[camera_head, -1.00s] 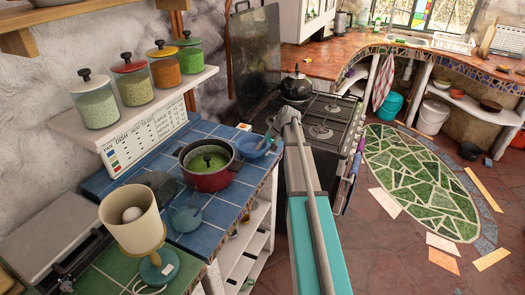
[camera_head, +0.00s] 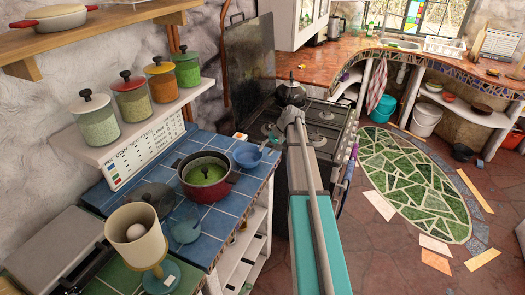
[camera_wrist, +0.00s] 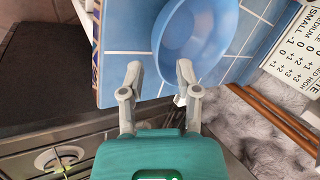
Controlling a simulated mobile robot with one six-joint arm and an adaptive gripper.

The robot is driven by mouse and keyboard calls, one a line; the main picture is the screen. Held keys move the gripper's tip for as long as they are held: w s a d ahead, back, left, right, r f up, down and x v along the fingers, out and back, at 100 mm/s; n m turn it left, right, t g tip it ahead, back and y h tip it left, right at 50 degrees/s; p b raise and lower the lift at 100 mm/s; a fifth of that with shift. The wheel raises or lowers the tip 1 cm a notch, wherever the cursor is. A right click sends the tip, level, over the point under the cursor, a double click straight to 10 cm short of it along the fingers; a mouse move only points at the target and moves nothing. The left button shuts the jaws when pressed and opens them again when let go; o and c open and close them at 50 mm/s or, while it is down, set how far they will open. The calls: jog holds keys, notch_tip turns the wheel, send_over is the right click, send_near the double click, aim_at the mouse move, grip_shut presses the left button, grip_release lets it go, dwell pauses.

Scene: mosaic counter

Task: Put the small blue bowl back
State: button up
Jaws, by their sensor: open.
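The small blue bowl (camera_head: 246,155) sits upright on the blue-tiled counter (camera_head: 228,212), near its far right corner and beside the red pot. In the wrist view the empty bowl (camera_wrist: 200,30) is large at the top, just beyond my fingertips and a little right. My gripper (camera_wrist: 158,70) is open and empty, its two grey fingers well apart. The right fingertip overlaps the bowl's lower rim in the picture; I cannot tell whether it touches. In the head view my gripper (camera_head: 273,142) is small, just right of the bowl, and its fingers are hard to make out.
The red pot (camera_head: 206,185) with green contents stands left of the bowl. A cream lamp (camera_head: 135,235) stands at the near end. The stove (camera_head: 318,125) adjoins the counter. Lidded jars (camera_head: 97,125) line a wall shelf. Open floor lies to the right.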

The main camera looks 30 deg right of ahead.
jog(key=shift+p+v, duration=2.1)
jog(key=shift+v, duration=0.8)
jog(key=s+a+f+n+g+h, duration=0.1)
jog(key=s+a+n, duration=0.1)
jog(key=s+a, duration=0.5)
jog(key=s+a+n+g+h, duration=0.1)
jog(key=s+a+n+h, duration=0.1)
jog(key=s+a, duration=0.5)
jog(key=s+a+f+n+g+h, duration=0.1)
jog(key=s+a, duration=0.6)
jog(key=a, duration=0.9)
jog(key=shift+f+n+h, duration=0.35)
jog(key=shift+n+h, duration=0.15)
jog(key=shift+h, duration=0.2)
